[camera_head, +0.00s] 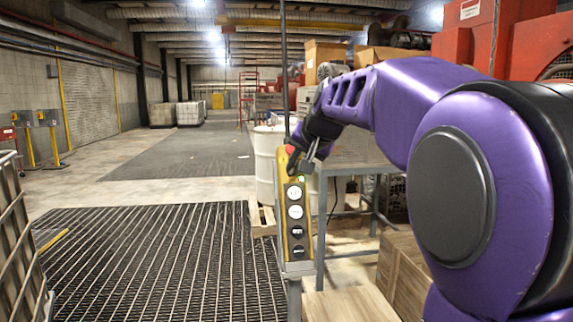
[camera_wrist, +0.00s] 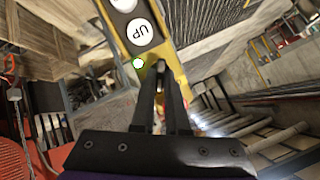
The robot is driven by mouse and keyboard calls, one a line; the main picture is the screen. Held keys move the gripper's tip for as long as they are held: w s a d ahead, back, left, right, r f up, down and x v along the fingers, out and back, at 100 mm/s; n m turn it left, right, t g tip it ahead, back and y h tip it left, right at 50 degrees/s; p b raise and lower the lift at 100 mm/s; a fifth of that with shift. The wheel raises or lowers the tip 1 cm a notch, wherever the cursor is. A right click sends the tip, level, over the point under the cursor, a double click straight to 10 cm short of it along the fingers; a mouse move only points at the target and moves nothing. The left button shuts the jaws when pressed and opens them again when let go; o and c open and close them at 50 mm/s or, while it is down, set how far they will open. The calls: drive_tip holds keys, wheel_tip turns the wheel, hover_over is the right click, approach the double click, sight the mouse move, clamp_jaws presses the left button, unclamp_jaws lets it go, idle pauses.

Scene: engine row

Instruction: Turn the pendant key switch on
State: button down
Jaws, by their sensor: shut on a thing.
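The pendant (camera_head: 283,205) is a tall yellow box with a column of round white and black buttons, hanging upright from a cable. A small green light glows near its top. My gripper (camera_head: 304,163) is at the upper part of the pendant, beside something red. In the wrist view my gripper (camera_wrist: 162,72) points at the yellow face of the pendant (camera_wrist: 172,52), beside the green light (camera_wrist: 138,63) and a white UP button (camera_wrist: 140,32). The fingers are close together, shut on the small dark key switch (camera_wrist: 159,64). The fingertips hide most of it, so its turn angle cannot be read.
A grey metal table (camera_head: 345,167) and a white drum (camera_head: 265,160) stand behind the pendant. Wooden crates (camera_head: 405,270) are at the lower right, and a wire cage (camera_head: 18,235) is at the left edge. A dark slatted mat (camera_head: 150,255) lies on the open floor.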

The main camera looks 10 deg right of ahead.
idle(0.4)
drive_tip(key=c, duration=0.9)
unclamp_jaws()
